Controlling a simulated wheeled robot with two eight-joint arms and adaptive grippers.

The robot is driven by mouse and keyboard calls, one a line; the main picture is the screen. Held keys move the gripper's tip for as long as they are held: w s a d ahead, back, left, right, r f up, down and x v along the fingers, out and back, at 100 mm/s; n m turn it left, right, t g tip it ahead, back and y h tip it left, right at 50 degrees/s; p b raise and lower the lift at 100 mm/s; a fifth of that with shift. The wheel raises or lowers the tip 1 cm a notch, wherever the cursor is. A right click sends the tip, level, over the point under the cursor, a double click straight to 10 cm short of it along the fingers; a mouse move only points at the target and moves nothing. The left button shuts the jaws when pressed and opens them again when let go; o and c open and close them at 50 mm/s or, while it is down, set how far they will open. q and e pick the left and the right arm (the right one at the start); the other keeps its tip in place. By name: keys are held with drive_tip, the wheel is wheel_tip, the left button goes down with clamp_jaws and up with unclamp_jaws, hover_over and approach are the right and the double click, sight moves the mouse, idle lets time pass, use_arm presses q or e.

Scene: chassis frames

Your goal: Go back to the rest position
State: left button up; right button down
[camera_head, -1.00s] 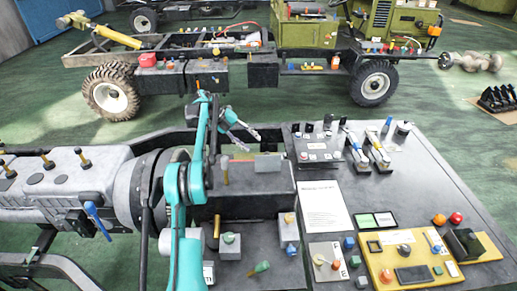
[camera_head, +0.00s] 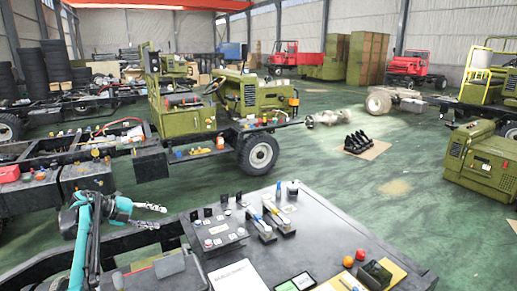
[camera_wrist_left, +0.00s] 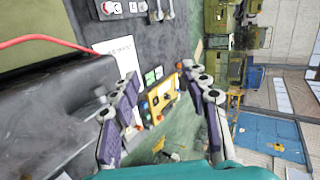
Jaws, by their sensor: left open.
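My left gripper (camera_head: 150,216) is at the lower left of the head view, at the end of my teal arm. It is in the air beside the left edge of the dark control table (camera_head: 320,240). In the left wrist view the two fingers (camera_wrist_left: 165,110) stand wide apart with nothing between them. The yellow panel (camera_wrist_left: 163,98) and the paper sheet on the table show beyond them. My right gripper is in neither view.
The table carries levers (camera_head: 262,228), a white sheet (camera_head: 238,277), a red knob (camera_head: 361,254) and an orange knob (camera_head: 348,262). A green truck chassis (camera_head: 215,105) stands behind. A green cabinet (camera_head: 482,162) is at right. Open green floor (camera_head: 395,190) lies between.

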use_arm(q)
drive_tip(key=w+d+r+n+t, duration=0.2)
drive_tip(key=d+r+t, duration=0.2)
drive_tip(key=r, duration=0.5)
drive_tip(key=w+d+r+n+t, duration=0.2)
drive_tip(key=d+r+t, duration=0.25)
drive_tip(key=r, duration=0.55)
drive_tip(key=s+d+r+n+t+y+b, duration=0.1)
drive_tip(key=s+r+n+t+y, duration=0.35)
drive_tip(key=r+n+y, duration=0.35)
drive_tip(key=s+d+f+n+g+y+b, duration=0.1)
drive_tip(key=s+f+n+g+y, duration=0.2)
drive_tip(key=s+f+n, duration=0.45)
drive_tip(key=s+f+n+g+y, duration=0.25)
drive_tip(key=s+f+n, duration=0.2)
drive_tip(key=s, duration=0.55)
drive_tip(key=s+d+f+n+g+h, duration=0.1)
drive_tip(key=s+d+f+g, duration=0.1)
drive_tip(key=s+d+f, duration=0.2)
drive_tip(key=s+d+f+n+g+h, duration=0.2)
drive_tip(key=s+d+f+g, duration=0.1)
drive_tip(key=s+f, duration=0.8)
drive_tip(key=s+d+f+n+g+h+b, duration=0.1)
drive_tip(key=s+d+f+g, duration=0.1)
drive_tip(key=s+d+f, duration=0.3)
drive_tip(key=s+f, duration=0.3)
drive_tip(key=f, duration=0.2)
drive_tip(key=shift+d, duration=0.35)
